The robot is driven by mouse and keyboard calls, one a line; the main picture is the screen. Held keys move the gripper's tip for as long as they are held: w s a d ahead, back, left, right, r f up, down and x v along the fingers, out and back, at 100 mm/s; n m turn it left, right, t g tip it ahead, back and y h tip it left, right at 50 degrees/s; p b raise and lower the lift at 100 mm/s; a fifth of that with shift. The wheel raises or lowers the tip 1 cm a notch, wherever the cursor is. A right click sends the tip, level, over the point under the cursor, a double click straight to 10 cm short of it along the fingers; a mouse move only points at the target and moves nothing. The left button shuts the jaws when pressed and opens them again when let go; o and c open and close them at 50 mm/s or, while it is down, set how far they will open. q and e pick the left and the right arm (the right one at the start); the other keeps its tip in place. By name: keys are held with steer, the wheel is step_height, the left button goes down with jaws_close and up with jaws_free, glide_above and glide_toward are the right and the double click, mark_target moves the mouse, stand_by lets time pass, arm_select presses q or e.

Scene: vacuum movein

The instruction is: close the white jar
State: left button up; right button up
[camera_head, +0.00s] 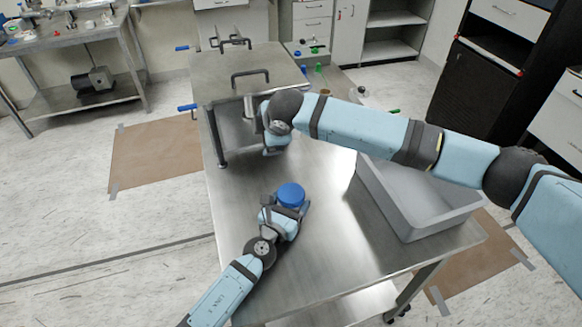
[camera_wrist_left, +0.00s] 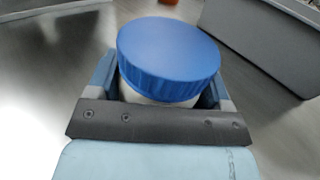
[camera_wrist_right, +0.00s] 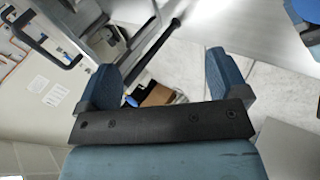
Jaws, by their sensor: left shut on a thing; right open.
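The white jar (camera_wrist_left: 160,98) stands between the fingers of my left gripper (camera_wrist_left: 160,90) in the left wrist view. A ribbed blue lid (camera_wrist_left: 168,55) covers its top; I cannot tell whether it is fully tightened. In the head view the blue lid (camera_head: 291,194) shows above the metal table, and the jar's body is mostly hidden by my left gripper (camera_head: 287,210), which is shut on it. My right gripper (camera_head: 275,143) is beyond the jar, beside the raised metal platform. In the right wrist view its fingers (camera_wrist_right: 165,85) are spread and empty.
A grey bin (camera_head: 410,215) stands on the table's right side. The raised metal platform (camera_head: 245,72) with a dark handle is at the back left. Small blue and green items (camera_head: 318,68) lie behind. The table (camera_head: 330,255) in front of the bin is clear.

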mark_target(291, 193)
steer(key=s+d+f+n+g+h, duration=0.1)
steer(key=s+g, duration=0.1)
steer(key=s, duration=0.1)
steer(key=s+d+f+n+g+h, duration=0.1)
steer(key=s+d+n+g, duration=0.1)
steer(key=s+d+f+n+g+h, duration=0.1)
steer(key=s+d+n+g, duration=0.1)
steer(key=s, duration=0.1)
steer(key=shift+s+d+f+g+h, duration=0.25)
steer(key=shift+s+g+h, duration=0.05)
steer(key=shift+s, duration=0.05)
steer(key=shift+f, duration=0.1)
steer(key=shift+f, duration=3.95)
steer(key=shift+c, duration=0.3)
steer(key=c, duration=0.9)
steer(key=o, duration=1)
steer(key=shift+o, duration=0.2)
steer(key=shift+r, duration=0.1)
steer(key=shift+r, duration=2.2)
